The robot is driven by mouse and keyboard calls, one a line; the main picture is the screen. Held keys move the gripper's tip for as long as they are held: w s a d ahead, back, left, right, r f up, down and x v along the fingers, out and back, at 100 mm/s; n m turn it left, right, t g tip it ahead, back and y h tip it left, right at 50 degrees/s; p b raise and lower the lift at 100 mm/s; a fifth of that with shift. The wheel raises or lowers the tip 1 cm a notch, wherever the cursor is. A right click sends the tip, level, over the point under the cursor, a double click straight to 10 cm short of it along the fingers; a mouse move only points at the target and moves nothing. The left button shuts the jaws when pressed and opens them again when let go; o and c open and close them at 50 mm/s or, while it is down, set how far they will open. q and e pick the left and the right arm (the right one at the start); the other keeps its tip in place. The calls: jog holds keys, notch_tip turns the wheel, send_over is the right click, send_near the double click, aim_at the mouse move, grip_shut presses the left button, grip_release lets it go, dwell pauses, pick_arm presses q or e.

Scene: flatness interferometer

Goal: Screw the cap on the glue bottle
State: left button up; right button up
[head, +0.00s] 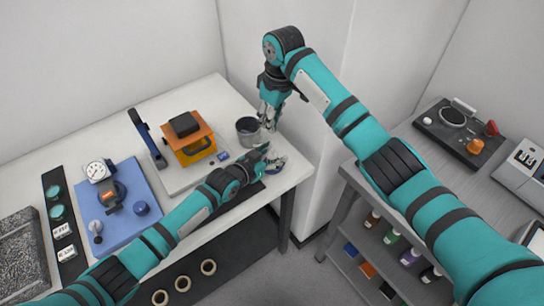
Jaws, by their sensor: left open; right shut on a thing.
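My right gripper (269,118) points down over the back right corner of the white table, just right of a dark grey cup (248,131). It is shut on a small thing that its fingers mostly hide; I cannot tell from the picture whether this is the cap. My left gripper (274,160) is open, low over the table's right edge, below the right one. I cannot make out the glue bottle for sure.
Left of the grippers stands an orange device (188,142) with a black block on top. A blue mat (125,215) holds a dial gauge (97,170). A grey bench (400,130) stands at the right, with several small bottles (391,236) on its lower shelf.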

pick_arm(q)
grip_shut()
dwell(0.3)
pick_arm(e)
jog(key=f, duration=0.5)
jog(key=shift+w+a, duration=0.1)
jog(key=shift+a, duration=0.1)
dwell(0.3)
jog(key=shift+f, duration=0.85)
jog(key=shift+f, duration=0.55)
